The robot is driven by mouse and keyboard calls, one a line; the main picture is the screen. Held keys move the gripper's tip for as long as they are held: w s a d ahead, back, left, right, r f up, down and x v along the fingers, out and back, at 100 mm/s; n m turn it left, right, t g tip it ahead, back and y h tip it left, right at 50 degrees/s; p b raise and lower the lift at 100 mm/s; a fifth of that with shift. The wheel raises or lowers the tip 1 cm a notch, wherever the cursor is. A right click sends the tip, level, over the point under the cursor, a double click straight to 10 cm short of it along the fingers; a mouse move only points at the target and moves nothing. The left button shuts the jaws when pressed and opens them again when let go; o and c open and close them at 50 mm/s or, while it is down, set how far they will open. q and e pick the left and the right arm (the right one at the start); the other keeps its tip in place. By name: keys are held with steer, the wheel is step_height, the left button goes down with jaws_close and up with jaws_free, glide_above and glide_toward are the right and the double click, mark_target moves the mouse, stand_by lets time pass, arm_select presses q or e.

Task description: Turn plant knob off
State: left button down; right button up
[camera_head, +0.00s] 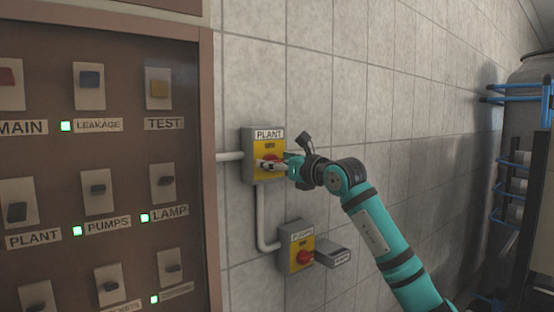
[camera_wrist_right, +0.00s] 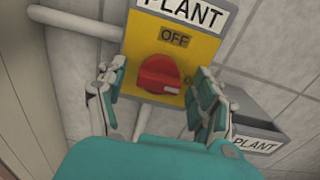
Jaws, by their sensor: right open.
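The PLANT switch box (camera_head: 265,136) is grey with a yellow face and sits on the tiled wall. Its red plant knob (camera_wrist_right: 159,76) shows in the right wrist view, below a small window reading OFF (camera_wrist_right: 174,40). The knob's grip ridge lies roughly sideways, slightly tilted, in that view. My right gripper (camera_wrist_right: 157,90) is open, with one finger on each side of the knob and visible gaps to it. In the head view my right gripper (camera_head: 270,164) covers most of the knob. My left gripper is not in view.
A second switch box with a red knob (camera_head: 304,257) is lower right on the wall, joined by a grey conduit (camera_head: 264,225). A brown panel (camera_head: 130,60) with labelled switches and green lights stands left. Blue pipes (camera_head: 510,98) and equipment stand right.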

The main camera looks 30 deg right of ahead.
steer(key=c, duration=1.1)
steer(key=shift+c, duration=0.2)
steer(key=shift+n, duration=0.3)
steer(key=shift+a+f+n, duration=0.15)
steer(key=shift+n, duration=4.2)
steer(key=shift+a+f+n, duration=0.1)
steer(key=shift+f+n, duration=0.05)
steer(key=shift+n, duration=4.2)
steer(key=o, duration=1.1)
